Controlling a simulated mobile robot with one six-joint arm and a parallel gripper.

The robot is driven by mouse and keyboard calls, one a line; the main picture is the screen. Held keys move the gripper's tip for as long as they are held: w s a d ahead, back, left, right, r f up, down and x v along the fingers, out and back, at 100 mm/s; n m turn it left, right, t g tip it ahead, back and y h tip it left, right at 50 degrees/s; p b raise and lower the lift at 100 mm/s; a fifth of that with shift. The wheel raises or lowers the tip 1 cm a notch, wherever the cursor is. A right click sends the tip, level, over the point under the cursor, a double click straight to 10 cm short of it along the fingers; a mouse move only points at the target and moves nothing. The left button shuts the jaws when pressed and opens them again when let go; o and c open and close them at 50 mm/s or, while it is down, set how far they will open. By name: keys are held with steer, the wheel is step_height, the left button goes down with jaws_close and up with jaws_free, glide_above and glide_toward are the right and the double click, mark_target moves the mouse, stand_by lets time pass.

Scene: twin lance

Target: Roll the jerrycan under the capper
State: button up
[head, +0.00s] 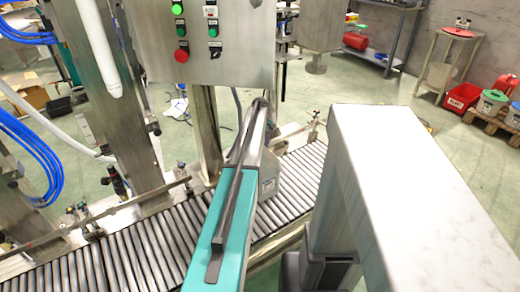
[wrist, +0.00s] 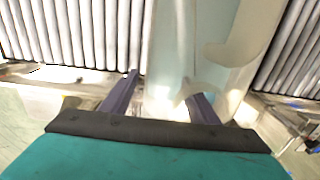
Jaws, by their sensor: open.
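The jerrycan (head: 268,178) stands on the roller conveyor (head: 120,262), partly hidden behind my teal arm in the head view. In the wrist view it is a large, translucent whitish body (wrist: 180,45) just beyond my gripper (wrist: 160,80). The two dark fingers are apart. The left finger is beside the can's left edge; the right finger overlaps the can in the picture. I cannot tell whether either touches it. The capper cannot be clearly made out; a steel control box (head: 205,60) with green and red buttons hangs above the conveyor.
Steel posts (head: 205,130) and blue hoses (head: 35,150) stand along the conveyor's far side. A thin guide rail (head: 140,200) runs beside the rollers. Rollers show bare on both sides of the can.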

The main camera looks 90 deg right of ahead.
step_height(320, 180, up, 14)
steer(key=shift+r, duration=0.25)
stand_by(0.5)
steer(key=shift+s, duration=0.1)
stand_by(0.4)
